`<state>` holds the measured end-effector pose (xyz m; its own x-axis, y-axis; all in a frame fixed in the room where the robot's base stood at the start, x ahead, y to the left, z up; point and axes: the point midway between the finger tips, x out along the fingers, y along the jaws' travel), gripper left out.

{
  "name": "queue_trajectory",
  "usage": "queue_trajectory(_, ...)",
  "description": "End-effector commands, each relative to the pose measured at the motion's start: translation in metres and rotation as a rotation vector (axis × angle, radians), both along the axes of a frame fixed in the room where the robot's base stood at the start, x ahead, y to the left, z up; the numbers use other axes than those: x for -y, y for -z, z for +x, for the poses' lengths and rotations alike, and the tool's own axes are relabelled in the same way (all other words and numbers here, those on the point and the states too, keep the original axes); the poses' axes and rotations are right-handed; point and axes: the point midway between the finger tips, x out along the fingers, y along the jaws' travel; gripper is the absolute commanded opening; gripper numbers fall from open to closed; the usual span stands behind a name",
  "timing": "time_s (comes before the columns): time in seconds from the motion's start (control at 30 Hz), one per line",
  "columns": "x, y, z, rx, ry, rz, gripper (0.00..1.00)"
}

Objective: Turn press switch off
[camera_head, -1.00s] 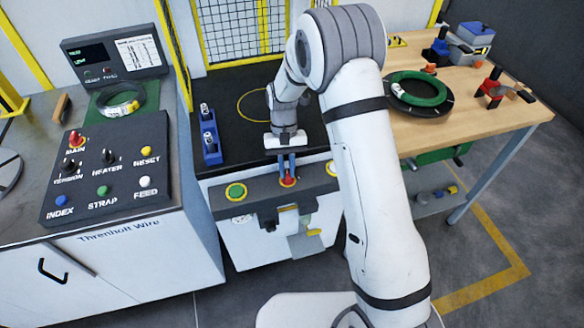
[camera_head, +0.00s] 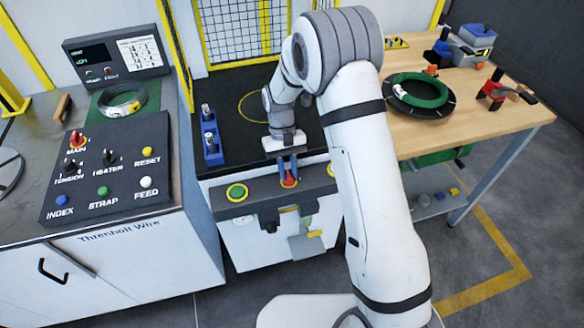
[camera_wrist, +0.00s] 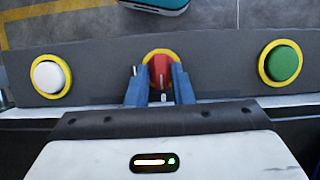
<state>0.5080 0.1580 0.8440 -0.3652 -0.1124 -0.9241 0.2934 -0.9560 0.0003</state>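The press switch is a red knob with a yellow ring (camera_wrist: 161,70) in the middle of the press's front panel. It also shows in the head view (camera_head: 289,181), just below my fingertips. My gripper (camera_head: 288,170) points down at the panel. In the wrist view its two blue fingers (camera_wrist: 158,82) stand close on either side of the red knob and appear shut on it. The knob's near end shows between the fingers. The exact contact at the fingertips is hard to see.
A green button (camera_head: 236,192) and a white button (camera_wrist: 48,76) flank the knob. A blue stand (camera_head: 212,140) is on the black press bed. The control desk (camera_head: 110,170) is left. A wooden table (camera_head: 440,125) with a green coil (camera_head: 420,90) is right.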

Motion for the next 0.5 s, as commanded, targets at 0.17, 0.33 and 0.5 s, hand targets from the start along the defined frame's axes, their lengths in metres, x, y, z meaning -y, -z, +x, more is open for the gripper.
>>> queue_trajectory(0.17,-0.0001,0.0001,-0.0002,-0.001,0.001,0.0,0.35)
queue_trajectory(0.33,-0.0003,0.0001,-0.0004,-0.001,0.001,0.0,0.35)
queue_trajectory(0.5,-0.0015,-0.0071,0.0038,0.002,0.001,0.001,0.35)
